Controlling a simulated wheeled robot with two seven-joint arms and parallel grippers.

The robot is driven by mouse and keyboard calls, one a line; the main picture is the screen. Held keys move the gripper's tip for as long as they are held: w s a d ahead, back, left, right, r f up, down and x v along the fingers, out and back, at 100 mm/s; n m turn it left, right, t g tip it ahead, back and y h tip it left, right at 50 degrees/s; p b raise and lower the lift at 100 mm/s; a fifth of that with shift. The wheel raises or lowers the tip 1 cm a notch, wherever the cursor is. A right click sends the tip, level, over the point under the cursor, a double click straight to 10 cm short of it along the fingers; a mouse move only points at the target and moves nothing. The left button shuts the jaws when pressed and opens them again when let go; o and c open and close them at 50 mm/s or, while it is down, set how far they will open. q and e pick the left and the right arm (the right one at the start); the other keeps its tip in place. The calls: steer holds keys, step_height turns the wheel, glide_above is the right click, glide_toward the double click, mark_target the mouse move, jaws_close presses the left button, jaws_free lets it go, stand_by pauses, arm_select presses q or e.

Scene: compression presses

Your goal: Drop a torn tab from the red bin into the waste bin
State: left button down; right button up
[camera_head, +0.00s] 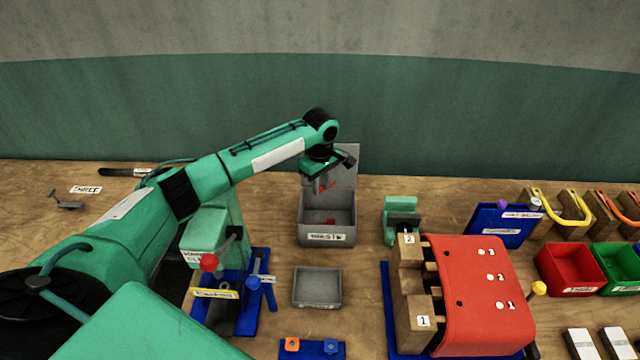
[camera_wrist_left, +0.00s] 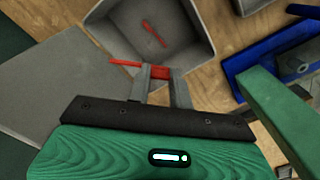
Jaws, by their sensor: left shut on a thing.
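The grey waste bin (camera_head: 313,238) stands near the middle of the table, with its lid up at the back. My left gripper (camera_head: 320,188) is above the bin's back part, shut on a red torn tab (camera_head: 329,185). In the left wrist view the tab (camera_wrist_left: 126,63) is pinched between the fingertips (camera_wrist_left: 160,74), one end sticking out to the left, near the rim of the waste bin (camera_wrist_left: 195,22). Another red piece (camera_wrist_left: 153,33) lies inside the bin. The red bin (camera_head: 570,290) is at the right; its contents look empty from here. My right gripper is out of view.
A small grey tray (camera_head: 317,303) stands in front of the waste bin. A green and blue press (camera_head: 210,235) is left of it, partly behind my arm. A red-covered block stand (camera_head: 480,290) and a green bin (camera_head: 613,275) are to the right.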

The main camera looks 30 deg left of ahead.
arm_select(q)
steer(key=c, duration=1.2)
jaws_free()
steer(key=shift+c, duration=0.2)
steer(key=shift+o, duration=0.3)
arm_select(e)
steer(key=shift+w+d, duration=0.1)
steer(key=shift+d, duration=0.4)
arm_select(q)
steer(key=shift+r, duration=0.1)
step_height(320, 180, up, 14)
steer(key=b, duration=0.4)
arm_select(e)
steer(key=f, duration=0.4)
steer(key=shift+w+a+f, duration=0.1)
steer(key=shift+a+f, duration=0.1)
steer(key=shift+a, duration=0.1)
arm_select(q)
steer(key=shift+f, duration=0.2)
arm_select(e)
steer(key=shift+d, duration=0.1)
